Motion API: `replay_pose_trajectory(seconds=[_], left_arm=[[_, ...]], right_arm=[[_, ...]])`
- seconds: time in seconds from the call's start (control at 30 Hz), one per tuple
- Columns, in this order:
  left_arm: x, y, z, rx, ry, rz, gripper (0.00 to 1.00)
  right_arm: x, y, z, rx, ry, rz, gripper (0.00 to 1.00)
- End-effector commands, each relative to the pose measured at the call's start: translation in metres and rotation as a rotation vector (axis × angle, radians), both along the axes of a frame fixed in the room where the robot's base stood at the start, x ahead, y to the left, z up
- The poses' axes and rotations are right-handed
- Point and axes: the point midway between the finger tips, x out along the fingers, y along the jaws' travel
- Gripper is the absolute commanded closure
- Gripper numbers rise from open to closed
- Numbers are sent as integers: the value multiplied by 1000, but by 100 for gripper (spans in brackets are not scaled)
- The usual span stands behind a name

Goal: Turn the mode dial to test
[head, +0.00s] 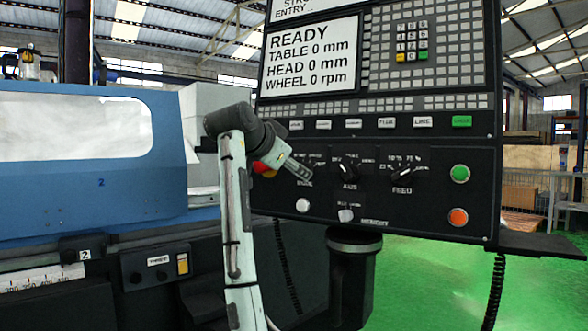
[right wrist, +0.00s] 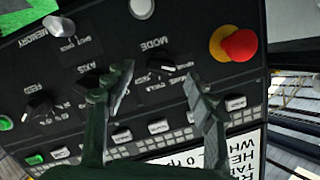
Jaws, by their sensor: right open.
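The mode dial (right wrist: 158,67) is a small dark knob with a light pointer mark, beside the MODE lettering on the black control panel (right wrist: 190,20) in the right wrist view. Where its pointer is set is too small to read. My right gripper (right wrist: 160,76) is open, with one finger on each side of the dial; contact cannot be told. In the head view my right gripper (head: 303,170) covers the mode dial above the MODE label. My left gripper is not in view.
A red and yellow emergency stop (right wrist: 238,45) sits close to the right gripper. The axis dial (head: 348,170) and feed dial (head: 404,171) are to its right in the head view. The screen (head: 310,55) reads READY. A blue machine cover (head: 90,180) stands at left.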

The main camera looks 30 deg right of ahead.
Motion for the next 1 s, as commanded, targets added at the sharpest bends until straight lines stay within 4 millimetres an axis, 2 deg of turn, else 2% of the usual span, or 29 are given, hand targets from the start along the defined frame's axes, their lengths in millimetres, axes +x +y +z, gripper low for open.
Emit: replay_pose_trajectory(seconds=[0.1,0.3,0.63,1.0], left_arm=[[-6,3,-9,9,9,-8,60],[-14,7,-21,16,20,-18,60],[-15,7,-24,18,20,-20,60],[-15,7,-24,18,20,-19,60]], right_arm=[[10,-17,-6,-1,3,-1,44],[22,-34,-14,-2,2,1,44],[24,-37,-16,-1,2,3,44],[24,-37,-16,-1,2,3,89]])
